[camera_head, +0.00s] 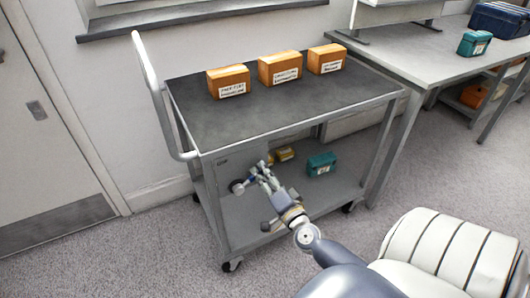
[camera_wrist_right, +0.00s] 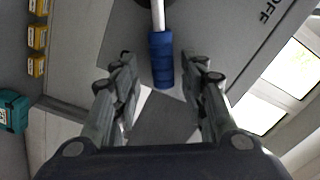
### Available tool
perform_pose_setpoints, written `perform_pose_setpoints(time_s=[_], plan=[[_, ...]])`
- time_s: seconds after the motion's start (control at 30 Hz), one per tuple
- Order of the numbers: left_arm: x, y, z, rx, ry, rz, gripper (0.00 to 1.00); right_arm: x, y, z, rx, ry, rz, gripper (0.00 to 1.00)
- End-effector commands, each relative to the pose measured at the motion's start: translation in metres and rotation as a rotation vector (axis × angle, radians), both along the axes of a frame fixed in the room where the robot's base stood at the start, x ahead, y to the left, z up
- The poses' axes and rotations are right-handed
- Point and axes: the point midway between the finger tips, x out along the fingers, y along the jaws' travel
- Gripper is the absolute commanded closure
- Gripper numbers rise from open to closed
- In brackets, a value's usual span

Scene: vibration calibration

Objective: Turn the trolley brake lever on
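The trolley (camera_head: 228,122) stands against the wall, with a grey panel on its near end. In the right wrist view, the brake lever has a pale shaft and a blue grip (camera_wrist_right: 162,62), set against the grey panel (camera_wrist_right: 215,35) with "OFF" lettering at its upper right. My right gripper (camera_head: 260,178) is at this panel. In the wrist view my right gripper (camera_wrist_right: 160,70) is open, with the blue grip between its fingertips and a visible gap on each side. In the head view the gripper mostly hides the lever. My left gripper is out of view.
Orange boxes (camera_head: 228,81) stand on the trolley top. A teal case (camera_head: 321,164) and small yellow boxes (camera_head: 284,154) are on its lower shelf. A white push handle (camera_head: 150,75) rises at the left. A grey workbench (camera_head: 425,60) stands right; floor at left is clear.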

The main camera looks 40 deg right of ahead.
Motion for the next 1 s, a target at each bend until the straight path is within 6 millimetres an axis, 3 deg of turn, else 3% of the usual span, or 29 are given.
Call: perform_pose_setpoints(time_s=[0.37,1.0], plan=[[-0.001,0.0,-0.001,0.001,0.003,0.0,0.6,-0.009,0.002,0.001,-0.004,0.0,0.0,0.6],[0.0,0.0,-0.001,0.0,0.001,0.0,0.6,-0.106,0.025,0.0,-0.003,0.002,0.0,0.6]])
